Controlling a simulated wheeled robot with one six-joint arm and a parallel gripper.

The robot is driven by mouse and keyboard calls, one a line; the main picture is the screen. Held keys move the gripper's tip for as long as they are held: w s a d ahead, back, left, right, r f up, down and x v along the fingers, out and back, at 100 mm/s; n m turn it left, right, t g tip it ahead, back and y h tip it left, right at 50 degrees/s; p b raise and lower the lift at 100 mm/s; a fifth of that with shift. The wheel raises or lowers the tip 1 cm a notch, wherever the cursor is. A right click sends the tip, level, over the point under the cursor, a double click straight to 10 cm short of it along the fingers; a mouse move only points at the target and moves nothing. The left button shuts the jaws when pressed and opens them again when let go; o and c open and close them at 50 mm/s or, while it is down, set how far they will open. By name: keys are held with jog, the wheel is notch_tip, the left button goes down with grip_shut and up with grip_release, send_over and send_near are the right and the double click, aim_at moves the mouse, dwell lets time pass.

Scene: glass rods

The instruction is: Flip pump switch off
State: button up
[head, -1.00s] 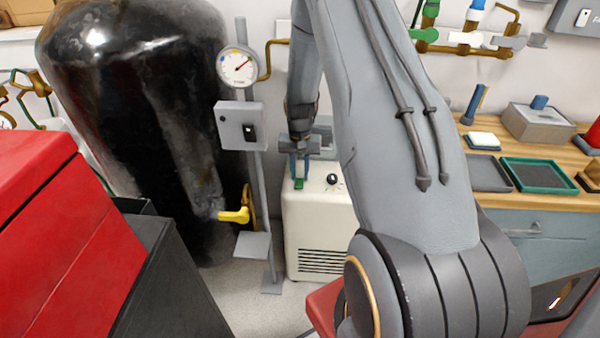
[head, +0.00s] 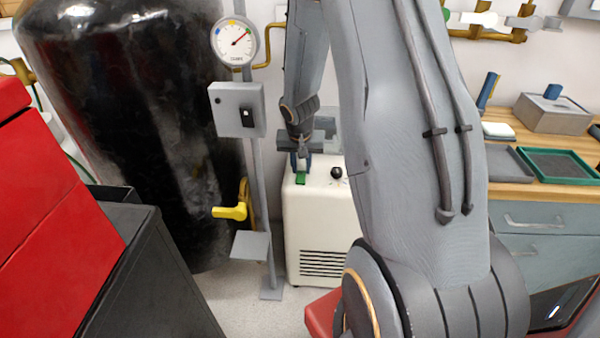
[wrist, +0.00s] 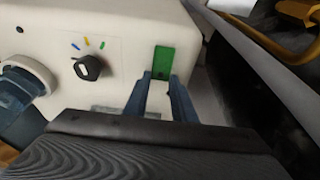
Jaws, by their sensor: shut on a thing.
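The pump is a cream box (head: 322,222) with a vent grille, standing on the floor. A green switch (head: 300,178) sits on its top by the left edge; it also shows in the wrist view (wrist: 163,62). My gripper (head: 301,168) points down at the switch from above. In the wrist view, its two blue fingers (wrist: 160,80) stand either side of the switch's near end and are shut on it. The fingers and palm hide part of the switch, and I cannot tell its tilt.
A black knob (head: 336,172) is beside the switch. A post with a gauge (head: 234,42) and grey switch box (head: 237,110) stands left, before a black tank (head: 110,120) with a yellow valve handle (head: 231,211). A wooden bench (head: 540,190) is at right.

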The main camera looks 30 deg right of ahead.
aim_at(301, 179)
jog(key=b, duration=0.2)
jog(key=shift+w+d+b, duration=0.1)
jog(key=shift+w+b, duration=0.05)
jog(key=shift+b, duration=0.15)
jog(key=shift+s+r+t+b, duration=0.1)
jog(key=shift+s+t+b, duration=0.1)
jog(key=shift+t+b, duration=0.15)
jog(key=o, duration=1.1)
jog(key=shift+a, duration=0.2)
jog(key=shift+c, duration=0.2)
jog(key=p+v, duration=0.1)
jog(key=v, duration=0.6)
jog(key=shift+a+r+p, duration=0.15)
jog(key=shift+r+p, duration=0.25)
jog(key=shift+s, duration=0.1)
